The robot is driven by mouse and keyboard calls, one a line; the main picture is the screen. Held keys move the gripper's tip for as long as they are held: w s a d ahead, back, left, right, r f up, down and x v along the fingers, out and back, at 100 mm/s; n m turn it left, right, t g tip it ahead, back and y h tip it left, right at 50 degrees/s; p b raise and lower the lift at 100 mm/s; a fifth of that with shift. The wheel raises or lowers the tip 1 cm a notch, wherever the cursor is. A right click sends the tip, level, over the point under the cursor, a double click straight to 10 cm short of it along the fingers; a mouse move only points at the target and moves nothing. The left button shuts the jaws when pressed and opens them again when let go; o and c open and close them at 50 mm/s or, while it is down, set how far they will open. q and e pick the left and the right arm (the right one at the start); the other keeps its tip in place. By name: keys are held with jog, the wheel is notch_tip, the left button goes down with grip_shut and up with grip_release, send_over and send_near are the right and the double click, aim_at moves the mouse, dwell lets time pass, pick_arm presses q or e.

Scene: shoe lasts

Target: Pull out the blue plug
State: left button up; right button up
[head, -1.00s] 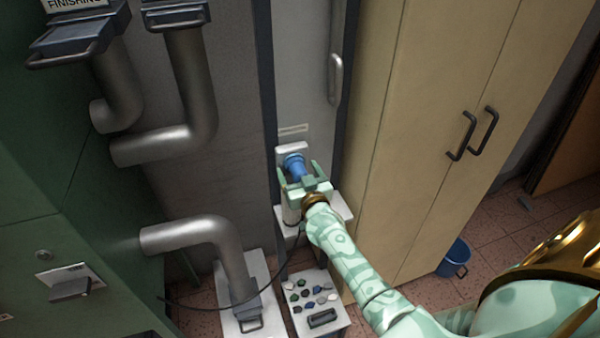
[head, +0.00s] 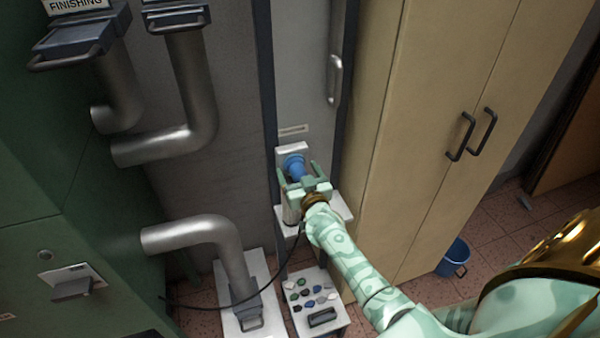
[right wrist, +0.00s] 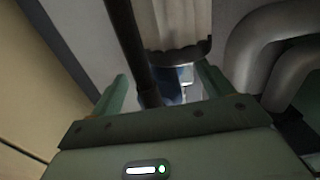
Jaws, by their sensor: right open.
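The blue plug (head: 294,164) sits at a pale socket plate (head: 291,149) low on the grey panel. My right gripper (head: 298,170) is open, with one finger on either side of the plug in the head view. In the right wrist view a little blue of the plug (right wrist: 171,95) shows between the two open fingers (right wrist: 162,90), partly hidden by a dark cable (right wrist: 130,45) and a pale ribbed body. I cannot tell whether the fingers touch the plug. My left gripper is not in view.
A white box (head: 318,300) with several coloured knobs stands below. Thick grey pipes (head: 195,90) are at the left, and a tan cupboard (head: 425,130) is close at the right. A black cable (head: 285,262) hangs below the gripper. A blue bucket (head: 454,258) stands on the floor.

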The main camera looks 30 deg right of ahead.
jog(key=shift+w+r, duration=0.1)
jog(key=shift+r, duration=0.1)
jog(key=c, duration=1.5)
jog(key=shift+s+f+p, duration=0.15)
jog(key=shift+s+p, duration=0.15)
jog(key=shift+p+v, duration=1.4)
jog(key=shift+v, duration=1.3)
jog(key=shift+a+f, duration=0.1)
